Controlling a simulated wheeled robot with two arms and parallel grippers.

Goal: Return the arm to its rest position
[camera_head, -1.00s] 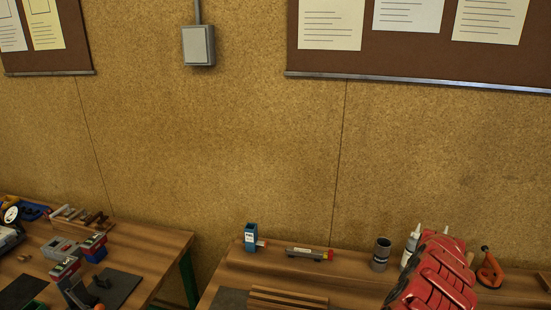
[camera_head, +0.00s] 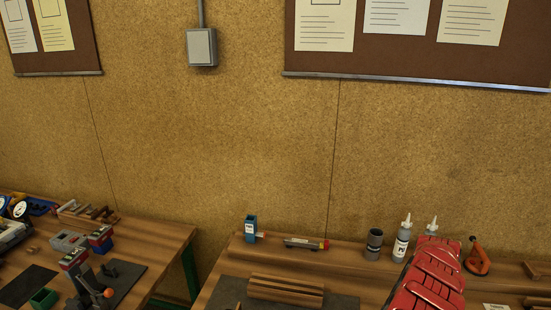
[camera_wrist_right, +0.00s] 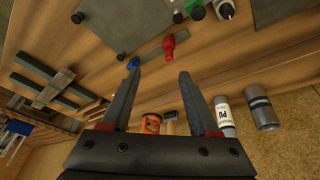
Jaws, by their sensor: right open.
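My right gripper (camera_wrist_right: 158,70) shows in the right wrist view with its two dark fingers apart and nothing between the tips. It hangs over a wooden bench (camera_wrist_right: 90,45), and the wall shows at the lower right of that view. The gripper's fingertips do not show in the head view. My left gripper is in neither view.
The right bench carries a wooden block (camera_head: 286,290), a dark can (camera_head: 374,244), a white-tipped bottle (camera_head: 402,240) and an orange clamp (camera_head: 478,258). The left bench (camera_head: 160,240) is cluttered. A gap separates the benches.

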